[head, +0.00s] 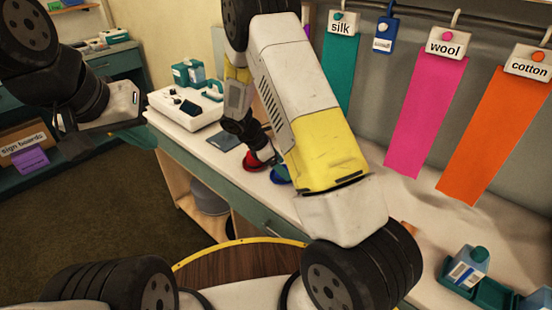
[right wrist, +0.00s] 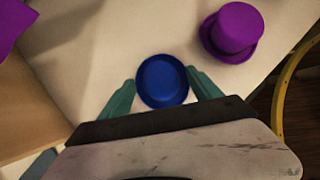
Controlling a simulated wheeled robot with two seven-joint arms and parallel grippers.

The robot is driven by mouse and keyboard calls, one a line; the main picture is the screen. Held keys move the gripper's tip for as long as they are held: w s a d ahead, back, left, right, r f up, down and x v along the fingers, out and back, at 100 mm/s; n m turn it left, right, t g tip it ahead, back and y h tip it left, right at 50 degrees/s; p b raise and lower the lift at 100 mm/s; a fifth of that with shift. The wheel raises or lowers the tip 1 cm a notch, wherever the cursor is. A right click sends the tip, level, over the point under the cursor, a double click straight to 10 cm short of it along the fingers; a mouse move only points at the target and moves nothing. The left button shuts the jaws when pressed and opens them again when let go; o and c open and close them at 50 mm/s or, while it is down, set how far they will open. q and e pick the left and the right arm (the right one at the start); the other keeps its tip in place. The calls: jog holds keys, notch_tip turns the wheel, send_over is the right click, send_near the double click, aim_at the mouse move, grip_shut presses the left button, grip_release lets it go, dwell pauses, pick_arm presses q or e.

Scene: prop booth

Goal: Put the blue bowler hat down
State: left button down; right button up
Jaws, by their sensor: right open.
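The blue bowler hat (right wrist: 162,81) lies between the two teal fingers of my right gripper (right wrist: 161,76) in the right wrist view, over the pale counter (right wrist: 85,55). The fingers are spread, one at each side of the brim; I cannot tell if they touch it. In the head view a blue piece, likely the hat (head: 280,174), shows beside my right arm, which hides most of it and the right gripper. My left gripper (head: 108,142) is at the upper left of the head view, away from the counter, its teal fingers apart and empty.
A purple top hat (right wrist: 234,31) stands close right of the bowler in the right wrist view. A red object (head: 254,160) sits near the blue piece. Pink (head: 425,115) and orange (head: 492,135) fabric strips hang behind the counter. A white machine (head: 190,105) stands at its far end.

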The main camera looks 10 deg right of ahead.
jog(key=shift+d+f, duration=0.15)
jog(key=shift+f, duration=0.1)
jog(key=c, duration=1.5)
jog(key=shift+r, duration=0.1)
